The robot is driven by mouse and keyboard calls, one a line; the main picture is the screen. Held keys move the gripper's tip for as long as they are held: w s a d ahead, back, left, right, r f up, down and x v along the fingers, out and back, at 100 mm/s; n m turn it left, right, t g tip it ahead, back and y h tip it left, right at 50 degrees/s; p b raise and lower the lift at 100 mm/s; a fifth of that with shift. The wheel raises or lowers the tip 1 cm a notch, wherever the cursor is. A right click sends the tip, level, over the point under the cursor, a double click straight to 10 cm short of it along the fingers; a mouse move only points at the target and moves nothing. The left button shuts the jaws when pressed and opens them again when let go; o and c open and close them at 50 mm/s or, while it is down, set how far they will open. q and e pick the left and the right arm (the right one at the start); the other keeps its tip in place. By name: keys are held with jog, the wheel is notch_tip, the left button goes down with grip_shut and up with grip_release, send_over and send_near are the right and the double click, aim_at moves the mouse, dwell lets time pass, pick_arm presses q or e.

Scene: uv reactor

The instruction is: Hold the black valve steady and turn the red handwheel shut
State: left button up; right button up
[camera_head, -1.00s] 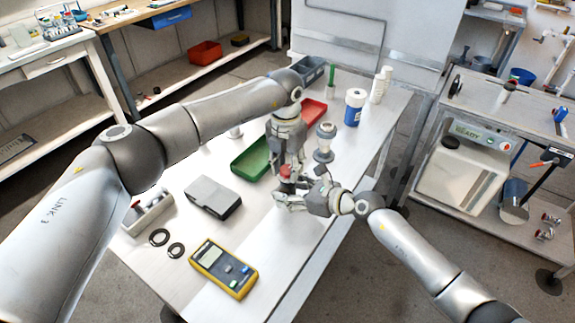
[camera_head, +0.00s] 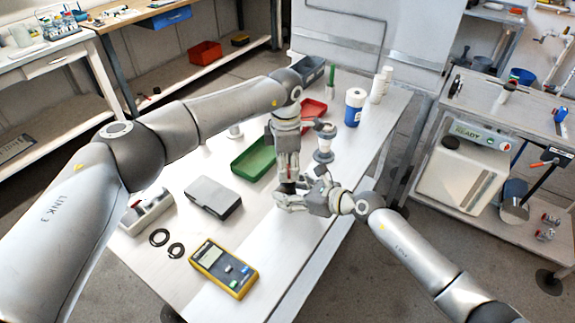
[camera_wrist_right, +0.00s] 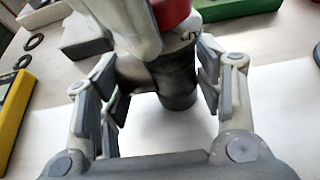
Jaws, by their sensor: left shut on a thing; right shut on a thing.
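The black valve (camera_wrist_right: 178,88) stands upright on the bench in the right wrist view, between the finger pads of my right gripper (camera_head: 288,199). The right gripper is shut on its body from the side. The red handwheel (camera_wrist_right: 173,13) sits at the top of the valve, partly cut off by the frame edge. My left gripper (camera_head: 288,182) comes down from above and is shut on the handwheel; its pale finger covers part of it in the right wrist view. In the head view the two grippers largely hide the valve and handwheel.
The bench (camera_head: 262,226) also holds a green tray (camera_head: 254,160), a grey case (camera_head: 213,197), a yellow multimeter (camera_head: 224,268), black rings (camera_head: 160,237) and a blue-white bottle (camera_head: 355,106). A grey-white device (camera_head: 324,145) stands close behind the right gripper.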

pick_arm(q)
jog(key=m, duration=0.6)
pick_arm(e)
jog(key=shift+w+d, duration=0.1)
jog(key=shift+d, duration=0.05)
pick_arm(q)
jog(key=m, duration=0.5)
jog(key=shift+a+m, duration=0.1)
jog(key=shift+m, duration=0.3)
jog(key=m, duration=0.6)
jog(key=shift+w, duration=0.1)
jog(key=m, duration=0.6)
jog(key=o, duration=1.1)
jog(key=shift+c, duration=0.2)
